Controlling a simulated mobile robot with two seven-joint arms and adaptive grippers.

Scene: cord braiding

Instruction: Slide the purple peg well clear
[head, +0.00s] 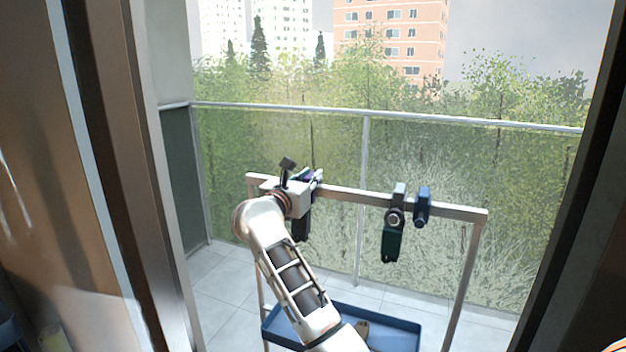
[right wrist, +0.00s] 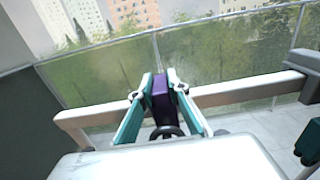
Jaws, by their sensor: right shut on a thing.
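The purple peg (right wrist: 160,100) sits at the bar (right wrist: 240,92) of a rack, between the teal-sided fingers of my right gripper (right wrist: 159,92). The fingers are shut on it. In the head view my right gripper (head: 305,184) is at the left part of the bar (head: 350,193) and covers most of the purple peg, with only a small purple patch showing. A dark piece (head: 301,229) hangs just below the gripper. My left gripper is not in view.
Farther right on the bar are a grey peg (head: 398,194) with a dark green piece (head: 391,246) below it, and a navy blue peg (head: 423,204) close beside it. The bar between them and my gripper is bare. A blue tray (head: 405,325) lies below. A glass railing (head: 365,118) stands behind.

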